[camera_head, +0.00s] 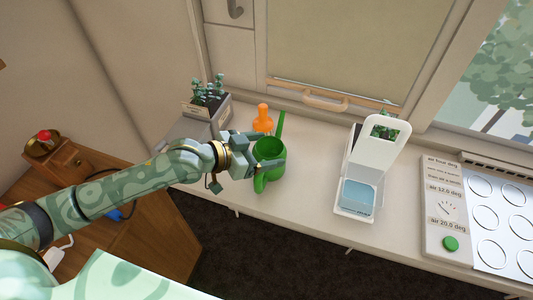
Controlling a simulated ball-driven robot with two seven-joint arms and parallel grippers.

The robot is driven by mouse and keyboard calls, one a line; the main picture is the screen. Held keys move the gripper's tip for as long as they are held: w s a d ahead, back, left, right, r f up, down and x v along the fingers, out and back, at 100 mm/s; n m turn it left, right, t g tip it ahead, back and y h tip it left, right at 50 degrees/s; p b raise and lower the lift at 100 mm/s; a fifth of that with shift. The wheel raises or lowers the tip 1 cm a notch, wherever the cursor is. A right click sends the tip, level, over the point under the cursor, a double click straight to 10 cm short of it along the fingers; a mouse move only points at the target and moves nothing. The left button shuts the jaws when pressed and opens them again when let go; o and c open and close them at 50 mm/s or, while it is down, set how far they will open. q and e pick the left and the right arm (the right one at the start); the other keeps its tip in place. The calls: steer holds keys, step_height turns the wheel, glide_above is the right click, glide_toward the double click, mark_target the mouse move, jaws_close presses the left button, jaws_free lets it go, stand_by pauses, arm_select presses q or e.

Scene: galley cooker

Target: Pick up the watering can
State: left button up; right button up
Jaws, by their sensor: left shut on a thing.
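The green watering can (268,149) is on or just above the pale counter, left of the middle of the view. Its spout or long neck points up and away, and a rounded handle shows at the front. My left gripper (262,162) reaches in from the left and is shut on the can; the fingers partly cover its body. I cannot tell whether the can's base touches the counter. My right gripper is not in view.
An orange bottle-like object (262,118) stands close behind the can. A potted plant (207,93) is at the back left. A white stand with a blue block (358,196) is to the right, then a control panel (447,207) and a hob (498,222). Counter between can and stand is clear.

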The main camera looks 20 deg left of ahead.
arm_select(q)
steer(key=shift+r, duration=0.4)
steer(key=r, duration=0.1)
steer(key=r+p, duration=0.2)
steer(key=shift+s, duration=0.25)
steer(key=s+r, duration=0.1)
steer(key=s+r+p, duration=0.1)
steer(key=r, duration=0.1)
steer(key=s+r+p, duration=0.1)
steer(key=shift+s+d+r, duration=0.15)
steer(key=shift+s+d, duration=0.05)
steer(key=shift+d, duration=0.1)
steer(key=s+d+r+p, duration=0.1)
steer(key=s+r, duration=0.3)
steer(key=s, duration=0.6)
steer(key=shift+d+r+p, duration=0.2)
steer(key=shift+r+p, duration=0.2)
steer(key=shift+p, duration=0.25)
